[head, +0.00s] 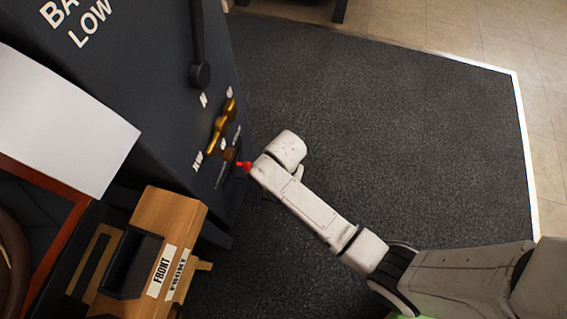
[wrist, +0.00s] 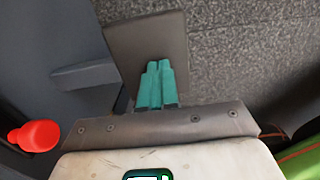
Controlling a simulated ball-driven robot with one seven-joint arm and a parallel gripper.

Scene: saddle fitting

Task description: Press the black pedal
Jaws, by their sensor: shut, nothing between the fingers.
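In the wrist view my gripper (wrist: 158,66) shows as two teal fingers side by side, shut and empty, pointing down. A flat dark grey-brown plate (wrist: 148,35), which looks like the black pedal, lies below and beyond the fingertips. The fingers overlap its near part in the picture; I cannot tell whether they touch it. A grey bar (wrist: 85,75) joins the plate's left side. In the head view my arm hides the gripper, and I cannot make out the pedal there.
A dark machine cabinet (head: 160,75) with brass fittings (head: 218,128) stands left of my arm. A red knob (head: 243,166) also shows in the wrist view (wrist: 38,135). A wooden block labelled FRONT (head: 172,215) is at lower left. Dark carpet (head: 400,130) lies clear to the right.

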